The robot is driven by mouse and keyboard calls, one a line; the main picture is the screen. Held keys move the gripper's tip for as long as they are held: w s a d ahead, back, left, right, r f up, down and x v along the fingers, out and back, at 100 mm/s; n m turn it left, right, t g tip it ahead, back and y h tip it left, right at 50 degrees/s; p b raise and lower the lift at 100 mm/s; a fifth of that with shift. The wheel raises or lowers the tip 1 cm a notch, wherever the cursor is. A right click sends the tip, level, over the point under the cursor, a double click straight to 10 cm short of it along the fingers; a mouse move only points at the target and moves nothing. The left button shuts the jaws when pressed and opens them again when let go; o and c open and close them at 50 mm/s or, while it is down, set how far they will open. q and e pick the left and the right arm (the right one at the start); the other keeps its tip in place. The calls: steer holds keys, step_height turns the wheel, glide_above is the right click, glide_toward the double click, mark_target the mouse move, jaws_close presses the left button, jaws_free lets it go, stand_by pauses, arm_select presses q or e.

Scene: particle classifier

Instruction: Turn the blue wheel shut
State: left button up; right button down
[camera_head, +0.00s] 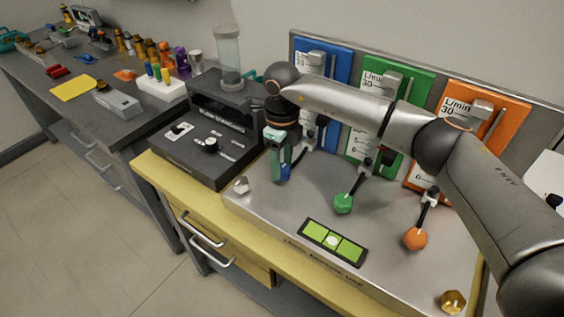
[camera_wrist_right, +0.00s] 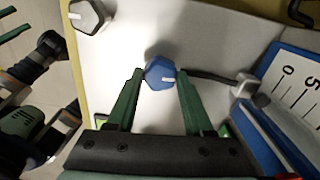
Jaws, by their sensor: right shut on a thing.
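The blue wheel (camera_wrist_right: 160,73) is a small faceted knob with a white mark, on a dark stem that runs to a valve by the blue flow meter. It sits between the fingertips of my right gripper (camera_wrist_right: 158,76), one green finger on each side. In the head view my right gripper (camera_head: 281,172) points down at the left side of the metal panel and mostly hides the wheel. The blue flow meter panel (camera_head: 335,66) stands behind, partly covered by my right arm. My left gripper (camera_wrist_right: 14,20) shows at the wrist view's left edge, its green fingers apart and empty.
A green wheel (camera_head: 343,204) and an orange wheel (camera_head: 415,238) stick out to the right. A grey knob (camera_head: 241,186) is left of my right gripper, and a brass knob (camera_head: 453,301) is at front right. A level (camera_head: 333,241) lies on the panel. A dark machine (camera_head: 205,150) stands left.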

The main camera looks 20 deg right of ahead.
mark_target(282, 168)
stand_by(0.4)
steer(key=shift+c, duration=1.4)
jaws_free()
steer(key=shift+r, duration=0.1)
step_height(282, 168, up, 12)
steer(key=shift+r, duration=0.2)
